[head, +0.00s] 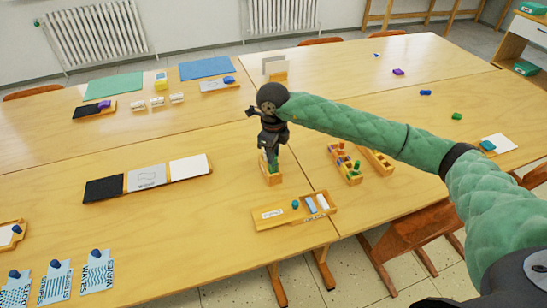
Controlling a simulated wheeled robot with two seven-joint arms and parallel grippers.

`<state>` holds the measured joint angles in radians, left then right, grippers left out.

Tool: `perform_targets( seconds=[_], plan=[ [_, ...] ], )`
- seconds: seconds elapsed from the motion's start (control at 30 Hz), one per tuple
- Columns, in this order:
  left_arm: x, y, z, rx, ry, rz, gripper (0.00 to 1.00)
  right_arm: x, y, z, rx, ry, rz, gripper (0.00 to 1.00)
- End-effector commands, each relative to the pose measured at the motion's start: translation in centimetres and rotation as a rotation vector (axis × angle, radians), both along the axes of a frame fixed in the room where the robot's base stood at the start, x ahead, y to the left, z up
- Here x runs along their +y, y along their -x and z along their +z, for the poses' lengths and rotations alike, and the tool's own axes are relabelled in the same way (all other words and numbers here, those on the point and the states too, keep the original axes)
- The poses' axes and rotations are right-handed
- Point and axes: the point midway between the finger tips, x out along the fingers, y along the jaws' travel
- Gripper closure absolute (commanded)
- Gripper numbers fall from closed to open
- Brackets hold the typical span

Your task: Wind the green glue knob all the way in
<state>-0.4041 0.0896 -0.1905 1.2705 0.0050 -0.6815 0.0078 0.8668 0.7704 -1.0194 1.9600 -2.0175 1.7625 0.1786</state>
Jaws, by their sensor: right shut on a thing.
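The green glue stick (274,166) stands upright in a small wooden block (272,180) near the middle of the table. Its green part shows just below my right gripper (270,152). My right gripper points down from above and is shut on the glue's top end; the knob itself is mostly hidden by the fingers. I cannot tell how far the knob is wound. My left gripper is not in the view.
A wooden tray (263,222) with small items lies just in front of the block. Wooden racks with coloured pieces (344,164) stand to the right. A board with black, grey and white panels (147,188) lies left. Bare tabletop surrounds the block on its left.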

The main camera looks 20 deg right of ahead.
Motion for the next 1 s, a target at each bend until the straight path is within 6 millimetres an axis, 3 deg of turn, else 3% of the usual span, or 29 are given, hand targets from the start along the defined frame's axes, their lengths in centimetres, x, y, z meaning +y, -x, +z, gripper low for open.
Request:
perform_targets(
  seconds=[0.93, 1.0],
  plan=[
    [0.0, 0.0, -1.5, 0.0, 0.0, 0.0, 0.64, 0.0, 0.0, 0.0, 0.001, 0.001, 0.13, 0.86],
    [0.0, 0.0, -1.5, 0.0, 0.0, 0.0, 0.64, 0.0, 0.0, 0.0, 0.001, 0.001, 0.13, 0.67]
  ],
)
